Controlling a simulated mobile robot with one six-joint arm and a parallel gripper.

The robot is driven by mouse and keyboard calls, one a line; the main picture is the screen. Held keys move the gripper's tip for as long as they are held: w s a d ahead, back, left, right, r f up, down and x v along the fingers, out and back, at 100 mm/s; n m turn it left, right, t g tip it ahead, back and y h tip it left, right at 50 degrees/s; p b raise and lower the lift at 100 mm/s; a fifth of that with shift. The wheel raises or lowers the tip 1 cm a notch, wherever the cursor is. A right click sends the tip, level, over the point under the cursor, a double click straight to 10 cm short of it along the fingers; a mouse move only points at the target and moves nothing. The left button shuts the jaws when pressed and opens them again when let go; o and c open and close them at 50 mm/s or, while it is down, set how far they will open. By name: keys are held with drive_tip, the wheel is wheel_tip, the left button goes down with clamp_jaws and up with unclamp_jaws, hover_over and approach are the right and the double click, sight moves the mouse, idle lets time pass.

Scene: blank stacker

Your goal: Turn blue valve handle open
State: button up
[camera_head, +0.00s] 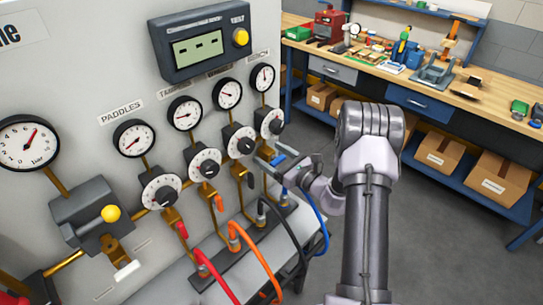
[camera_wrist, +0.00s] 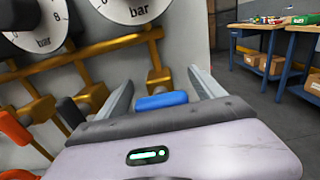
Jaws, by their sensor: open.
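The blue valve handle (camera_wrist: 161,101) shows in the wrist view, between my gripper's two open fingers and close to the palm. In the head view the blue handle (camera_head: 278,160) is a small patch at the gripper, below the rightmost dial. My gripper (camera_wrist: 161,82) is open, with one finger on each side of the handle and a visible gap to each. In the head view my gripper (camera_head: 268,162) reaches left to the panel. Whether either finger touches the handle cannot be told. The valve's brass body (camera_wrist: 158,78) rises behind the handle.
A grey panel (camera_head: 90,75) carries gauges, white dials and brass pipes. Red, orange, black and blue hoses hang below, the blue hose (camera_head: 321,215) near my gripper. An orange handle (camera_wrist: 14,128) and a black handle (camera_wrist: 70,112) are at the left. A workbench (camera_head: 470,92) stands behind.

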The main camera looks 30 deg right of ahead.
drive_tip(key=c, duration=1.4)
drive_tip(key=shift+o, duration=0.2)
